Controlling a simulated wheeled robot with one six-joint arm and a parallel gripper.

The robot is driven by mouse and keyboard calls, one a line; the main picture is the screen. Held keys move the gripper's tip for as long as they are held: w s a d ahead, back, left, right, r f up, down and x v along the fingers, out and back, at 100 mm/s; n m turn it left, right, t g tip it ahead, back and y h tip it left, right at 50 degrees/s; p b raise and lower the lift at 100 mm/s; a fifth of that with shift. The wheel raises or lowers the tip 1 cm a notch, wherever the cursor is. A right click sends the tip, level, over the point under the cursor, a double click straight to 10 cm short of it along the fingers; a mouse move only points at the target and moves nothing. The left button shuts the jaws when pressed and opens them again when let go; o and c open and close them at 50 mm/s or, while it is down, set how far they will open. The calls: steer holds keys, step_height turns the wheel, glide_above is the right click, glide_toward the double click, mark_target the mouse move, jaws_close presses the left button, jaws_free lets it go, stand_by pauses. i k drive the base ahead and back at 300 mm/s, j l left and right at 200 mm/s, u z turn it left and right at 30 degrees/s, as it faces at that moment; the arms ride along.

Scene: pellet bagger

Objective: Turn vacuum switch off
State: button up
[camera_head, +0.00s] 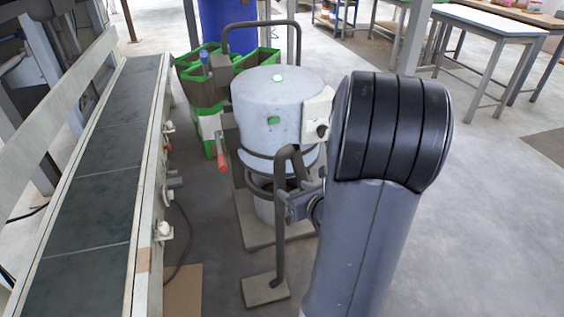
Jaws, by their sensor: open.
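The vacuum is a pale blue-grey drum (262,105) on a dark frame, left of the picture's centre. A white box (317,107) is fixed to its right side, with a small dark round knob (322,130) low on its face; this looks like the switch. I cannot read its setting. My arm (372,235) stands close in front and to the right, its black joint beside the box. A blue-grey jointed part (305,205) shows beside my arm, below the box; I cannot tell whether it is mine. I make out no gripper fingers; my arm hides what lies behind it.
A long conveyor (95,190) runs along the left. Green-edged bins (200,85) and a blue barrel (228,18) stand behind the vacuum. A red handle (221,158) sticks out at the drum's left. Tables (490,22) are at back right; the right floor is clear.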

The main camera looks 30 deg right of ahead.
mark_target(322, 129)
steer(key=z, duration=1.2)
steer(key=i+j+z, duration=0.1)
steer(key=j+z, duration=0.25)
steer(key=i+j+z, duration=0.1)
steer(key=j+z, duration=0.6)
steer(key=i+l, duration=0.05)
